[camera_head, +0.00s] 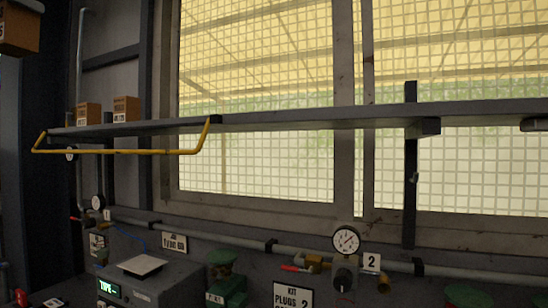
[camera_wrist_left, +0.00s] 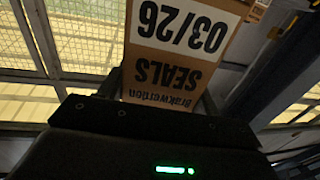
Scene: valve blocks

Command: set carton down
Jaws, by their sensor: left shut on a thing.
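A brown carton (camera_wrist_left: 175,55) with a white label reading "03/26" and "SEALS" fills the upper middle of the left wrist view, its print upside down there. My left gripper (camera_wrist_left: 145,118) is shut on this carton. In the head view a brown carton (camera_head: 18,36) shows at the top left corner, cut off by the frame edge, high above and left of the shelf. A grey shelf (camera_head: 290,119) runs across the window, and two small cartons (camera_head: 88,113) (camera_head: 126,109) stand at its left end. My right gripper is in neither view.
A yellow rail (camera_head: 120,151) juts out in front of the shelf's left part. A dark upright (camera_head: 410,180) crosses the shelf at the right. Below are a pipe with gauges (camera_head: 346,240), valves and a grey box (camera_head: 150,285). The shelf's middle is bare.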

